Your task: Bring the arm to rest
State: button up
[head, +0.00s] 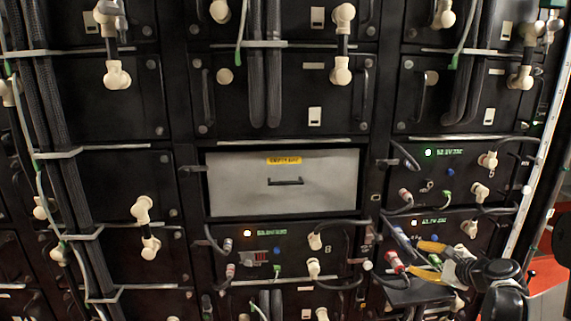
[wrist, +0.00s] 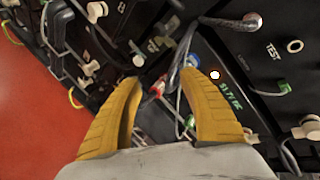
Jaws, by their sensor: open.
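My gripper (head: 430,260) is at the lower right of the head view, in front of the lower right battery modules. Its two yellow fingers also show in the wrist view (wrist: 165,85), spread apart with nothing held between them. Behind the fingertips in the wrist view are a red connector (wrist: 158,88), a blue connector (wrist: 193,60) and dark cables. In the head view the fingers appear close to a red and white connector (head: 395,263). I cannot tell whether a finger touches a cable or connector.
Black battery modules with white connectors (head: 117,74) and cable bundles (head: 70,150) fill the rack. A grey drawer front with a yellow label (head: 283,188) sits mid-rack. A pale upright post (head: 540,150) stands at the right. Red floor (wrist: 40,110) shows clear in the wrist view.

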jog(key=s+a+r+n+g+h, duration=0.1)
jog(key=s+a+r+n+g, duration=0.1)
jog(key=s+a+r+n, duration=0.35)
jog(key=s+a+r+n+g, duration=0.2)
jog(key=s+a+n, duration=0.5)
jog(key=a, duration=0.4)
jog(key=s+a+n+h, duration=0.1)
jog(key=s+n, duration=0.3)
jog(key=s, duration=0.5)
jog(key=s+a+n+g+h, duration=0.1)
jog(key=s+n, duration=0.4)
jog(key=s, duration=0.5)
jog(key=shift+a+f+h, duration=0.45)
jog(key=shift+a+h, duration=0.05)
jog(key=shift+a, duration=0.75)
jog(key=shift+o, duration=0.2)
jog(key=shift+s+n, duration=0.1)
jog(key=shift+n, duration=0.15)
